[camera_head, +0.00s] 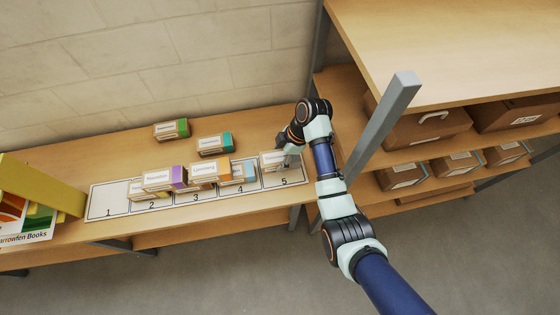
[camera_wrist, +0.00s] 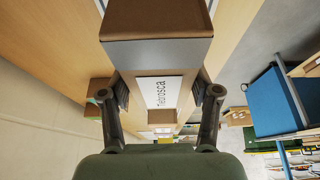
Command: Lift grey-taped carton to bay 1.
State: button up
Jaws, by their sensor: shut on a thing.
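My gripper (camera_wrist: 163,95) is shut on the grey-taped carton (camera_wrist: 155,52). In the wrist view the carton is brown with a grey band and a white label, and one finger grips each side. In the head view the carton (camera_head: 270,161) is at the back of bay 5, partly hidden by my gripper (camera_head: 284,158). I cannot tell whether it touches the board. Bay 1 (camera_head: 108,203) is empty, at the left end of the numbered white board (camera_head: 178,204).
Purple-taped (camera_head: 164,178), orange-taped (camera_head: 209,172) and other cartons crowd bays 2 to 4. Green-taped (camera_head: 172,129) and teal-taped (camera_head: 215,144) cartons stand behind. A yellow panel (camera_head: 42,186) rises left of bay 1. A grey post (camera_head: 383,120) and shelving stand right of my arm.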

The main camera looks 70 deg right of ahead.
aim_at(280, 157)
notch_tip(280, 157, up, 15)
jog(key=p, duration=0.8)
jog(key=shift+r+p, duration=0.2)
jog(key=shift+p, duration=0.2)
